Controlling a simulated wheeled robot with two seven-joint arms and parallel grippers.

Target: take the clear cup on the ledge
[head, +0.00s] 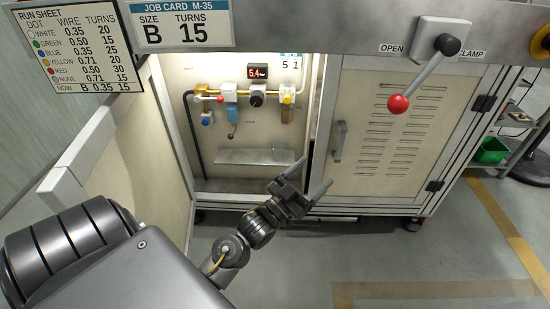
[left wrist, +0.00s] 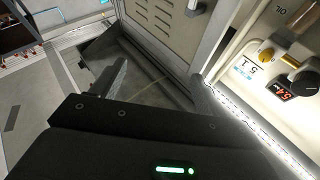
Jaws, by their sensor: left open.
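A pale metal ledge (head: 255,157) runs along the lower back of the open lit cabinet bay. I cannot clearly make out a clear cup on it; any cup there is too faint to tell from the pale ledge and wall. My left gripper (head: 316,174) is open, its fingers apart with nothing seen between them. It is in front of the cabinet, low and to the right of the ledge, near the edge of the bay. In the left wrist view, the dark gripper body fills the lower part and the ledge does not show. My right gripper is not in view.
Above the ledge is an air line with regulators (head: 257,98) and a gauge display (head: 258,71) reading 5.4. A closed vented door (head: 385,130) stands right of the bay. A red-knobbed lever (head: 422,75) hangs from the top beam. Floor in front is clear.

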